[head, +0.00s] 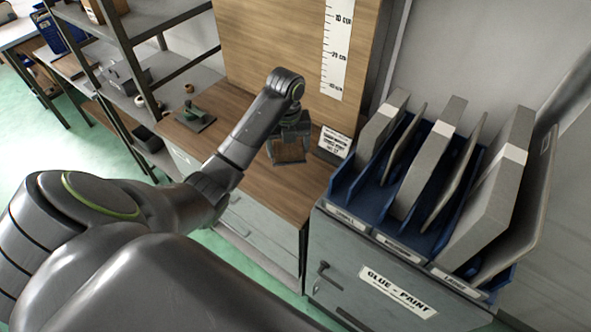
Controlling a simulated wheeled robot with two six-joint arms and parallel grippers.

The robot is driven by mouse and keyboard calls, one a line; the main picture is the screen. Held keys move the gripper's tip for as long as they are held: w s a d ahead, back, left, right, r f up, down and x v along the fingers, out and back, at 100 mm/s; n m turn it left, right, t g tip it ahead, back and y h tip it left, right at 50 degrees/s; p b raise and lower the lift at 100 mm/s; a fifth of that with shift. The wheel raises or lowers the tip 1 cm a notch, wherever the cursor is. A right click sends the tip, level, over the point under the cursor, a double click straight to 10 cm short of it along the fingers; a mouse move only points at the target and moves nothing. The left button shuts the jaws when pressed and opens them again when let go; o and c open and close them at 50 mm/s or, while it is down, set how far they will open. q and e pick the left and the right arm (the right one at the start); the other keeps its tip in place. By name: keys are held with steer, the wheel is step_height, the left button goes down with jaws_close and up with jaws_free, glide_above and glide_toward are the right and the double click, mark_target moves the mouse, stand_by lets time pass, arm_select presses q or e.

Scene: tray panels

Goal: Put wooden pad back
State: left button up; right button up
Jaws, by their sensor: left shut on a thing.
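My left gripper (290,136) reaches over the wooden workbench (237,108) and points down. It is shut on the wooden pad (289,152), a small brown block that shows below the dark fingers. The fingers and wrist hide part of the pad. I cannot tell whether its lower edge touches the bench top or is a little above it. My right gripper is not in view.
A white label sign (335,142) stands right of the gripper. A blue rack (345,184) with several grey panels is at right, on a cabinet (350,262). A shelf unit (128,55) stands behind.

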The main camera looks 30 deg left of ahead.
mark_target(285, 161)
arm_select(q)
steer(key=f+b, duration=0.2)
steer(key=f, duration=0.1)
steer(key=s+f+b, duration=0.1)
steer(key=b, duration=0.1)
steer(key=shift+a+f, duration=0.25)
steer(key=shift+a, duration=0.05)
steer(key=shift+w+d+f, duration=0.1)
steer(key=shift+f, duration=0.15)
step_height(285, 161, down, 4)
steer(key=shift+r+p, duration=0.1)
steer(key=shift+p, duration=0.25)
steer(key=shift+f, duration=0.2)
steer(key=o, duration=1)
steer(key=shift+o, duration=0.2)
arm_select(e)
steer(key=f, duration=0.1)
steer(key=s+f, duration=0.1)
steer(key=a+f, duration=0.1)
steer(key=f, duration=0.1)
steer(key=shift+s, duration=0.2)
